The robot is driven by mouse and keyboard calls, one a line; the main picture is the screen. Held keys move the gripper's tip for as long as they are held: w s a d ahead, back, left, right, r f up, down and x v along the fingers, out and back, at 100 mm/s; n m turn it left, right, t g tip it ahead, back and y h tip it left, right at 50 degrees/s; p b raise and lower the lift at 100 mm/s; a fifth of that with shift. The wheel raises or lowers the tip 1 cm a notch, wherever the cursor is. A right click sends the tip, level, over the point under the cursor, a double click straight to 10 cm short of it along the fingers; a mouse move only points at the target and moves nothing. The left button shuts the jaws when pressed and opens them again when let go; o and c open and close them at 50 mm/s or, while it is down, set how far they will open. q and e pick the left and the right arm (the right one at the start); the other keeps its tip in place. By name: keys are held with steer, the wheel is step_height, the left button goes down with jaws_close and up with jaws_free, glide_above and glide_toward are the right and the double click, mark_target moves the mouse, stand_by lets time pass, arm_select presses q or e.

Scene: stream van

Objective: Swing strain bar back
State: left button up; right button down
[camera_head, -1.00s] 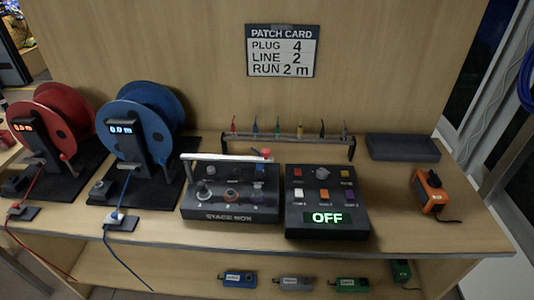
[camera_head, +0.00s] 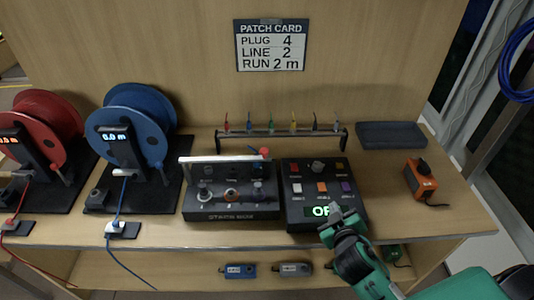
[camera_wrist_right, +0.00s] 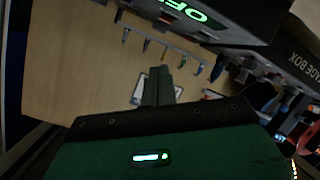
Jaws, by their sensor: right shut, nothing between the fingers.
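The strain bar appears to be the pale bar (camera_head: 224,158) across the top of the black stage box (camera_head: 231,216), with a red knob (camera_head: 264,152) by its right end. Three round sockets show below the bar on the box's face. My right gripper (camera_head: 332,222) is in front of the switch box (camera_head: 293,213), to the right of the stage box and apart from the bar. In the right wrist view its narrow fingers (camera_wrist_right: 158,84) are together and empty. The stage box (camera_wrist_right: 290,52) shows there at the right edge. My left gripper is out of view.
Red (camera_head: 45,118) and blue (camera_head: 130,115) cable reels stand at the left. A rack (camera_head: 283,132) of coloured plugs stands behind the boxes. A grey tray (camera_head: 390,135) and an orange device (camera_head: 420,182) are at the right. The counter between the switch box and orange device is clear.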

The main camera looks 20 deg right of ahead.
steer(key=w+r+n+t+y, duration=0.3)
steer(key=w+r+n+t, duration=0.2)
steer(key=r, duration=0.3)
steer(key=w+a+n+g+y, duration=0.2)
steer(key=a+n+g+y, duration=0.3)
steer(key=n+y, duration=0.6)
steer(key=shift+w+a+f+n+g, duration=0.25)
steer(key=shift+a+n, duration=0.25)
steer(key=shift+n, duration=1.9)
steer(key=shift+r, duration=0.1)
steer(key=w+d+p+x, duration=0.1)
steer(key=d+p+x, duration=0.1)
steer(key=x, duration=1.1)
steer(key=shift+w+p, duration=0.2)
steer(key=shift+p, duration=0.45)
